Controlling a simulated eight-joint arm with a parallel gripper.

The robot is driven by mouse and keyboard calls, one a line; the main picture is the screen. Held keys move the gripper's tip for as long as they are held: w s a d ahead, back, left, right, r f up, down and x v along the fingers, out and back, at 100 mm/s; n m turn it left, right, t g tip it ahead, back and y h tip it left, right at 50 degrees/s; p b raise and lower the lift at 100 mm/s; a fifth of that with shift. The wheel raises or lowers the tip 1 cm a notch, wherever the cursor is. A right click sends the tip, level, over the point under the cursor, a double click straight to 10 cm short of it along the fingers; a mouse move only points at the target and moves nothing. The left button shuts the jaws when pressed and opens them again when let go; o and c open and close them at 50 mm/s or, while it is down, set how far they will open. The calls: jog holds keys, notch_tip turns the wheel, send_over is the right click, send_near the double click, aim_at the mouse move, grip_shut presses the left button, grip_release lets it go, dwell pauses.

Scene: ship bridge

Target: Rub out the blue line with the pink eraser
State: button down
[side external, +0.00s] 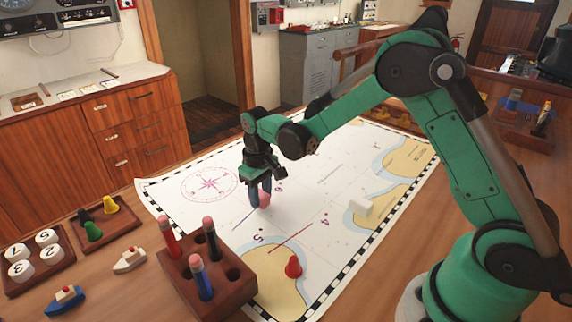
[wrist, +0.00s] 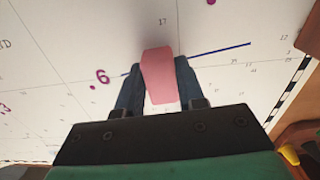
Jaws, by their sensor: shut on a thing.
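My gripper (side external: 259,191) is shut on the pink eraser (side external: 264,200), just over the middle of the chart (side external: 320,172). In the wrist view the eraser (wrist: 160,74) sits between the two dark fingers of my gripper (wrist: 158,80). The blue line (wrist: 222,50) runs out to the right of the eraser toward the upper right, and a short bit shows at its left near the purple 6. The eraser hides the part between. In the side view the line (side external: 243,218) shows below and left of the eraser. I cannot tell whether the eraser touches the paper.
A red line (side external: 290,238) and a red pawn (side external: 293,267) are nearer on the chart. A white block (side external: 361,206) lies to the right. A wooden pencil holder (side external: 232,292) stands at the near left, beside toy boats (side external: 130,260) and trays of pawns and number discs.

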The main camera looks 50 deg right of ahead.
aim_at(234, 232)
jog(key=d, duration=0.4)
jog(key=shift+w+d, duration=0.25)
jog(key=shift+w, duration=0.1)
jog(key=a, duration=0.4)
jog(key=s+a, duration=0.1)
jog(key=a, duration=0.3)
jog(key=s+a, duration=0.1)
jog(key=a, duration=0.4)
jog(key=shift+a, duration=0.1)
jog(key=shift+f, duration=0.4)
dwell(5.4)
